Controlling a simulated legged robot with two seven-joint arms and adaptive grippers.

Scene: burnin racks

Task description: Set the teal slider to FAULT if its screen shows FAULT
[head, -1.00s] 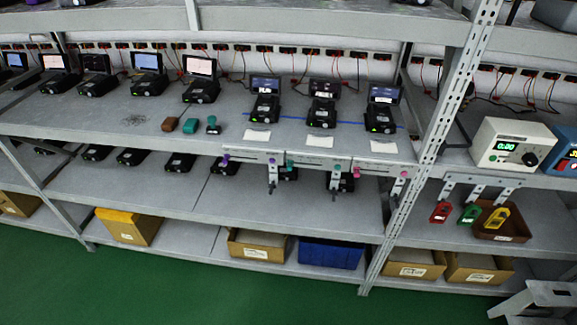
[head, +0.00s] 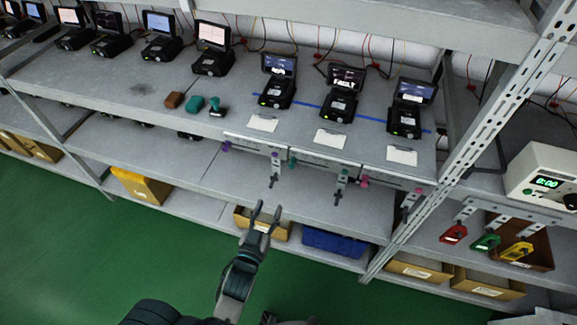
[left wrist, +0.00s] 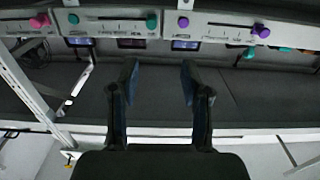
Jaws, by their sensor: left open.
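The teal slider's knob (head: 292,160) is on the middle strip along the upper shelf's front edge. In the left wrist view, the teal strip (left wrist: 112,25) is at the top, with a teal knob near each end. The display (head: 347,78) above that strip appears to read FAULT. My left gripper (head: 268,208) is open and empty, below and in front of the strips. Its spread fingers show in the left wrist view (left wrist: 160,66), apart from the strip. My right gripper is not visible.
A purple-knobbed strip (head: 226,147) is left of the teal one, and a pink-knobbed strip (head: 363,181) is right. Metal brackets (head: 341,181) hang below the shelf edge. A rack post (head: 470,130) stands at right. The space before the shelf is open.

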